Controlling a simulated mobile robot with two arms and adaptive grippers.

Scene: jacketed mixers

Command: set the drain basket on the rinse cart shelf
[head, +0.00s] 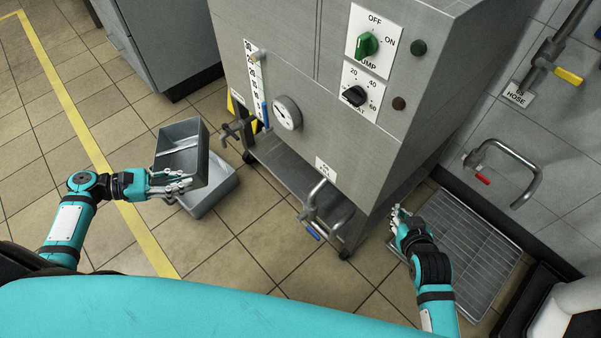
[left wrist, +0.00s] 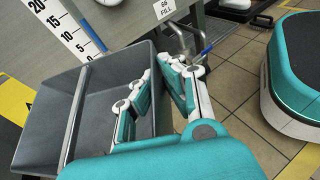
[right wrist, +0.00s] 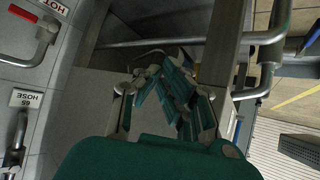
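A grey open bin with a bar across its top, which I take as the drain basket (head: 181,132), is left of the machine in the head view. It fills the left of the left wrist view (left wrist: 40,120). My left gripper (head: 188,182) is shut on its wall, one finger inside and one outside, as the left wrist view shows (left wrist: 160,68). I cannot tell whether the basket touches the floor. My right gripper (head: 397,215) looks shut and empty beside the machine's lower right; its fingertips nearly meet in the right wrist view (right wrist: 160,68). I cannot identify the rinse cart shelf.
The steel machine (head: 300,60) stands in the middle, with a gauge (head: 287,113) and a projecting drain pipe (head: 318,205). A floor grate (head: 470,250) lies at right, below a wall pipe (head: 515,160). A grey cabinet (head: 165,40) stands back left. Tiled floor is clear at left.

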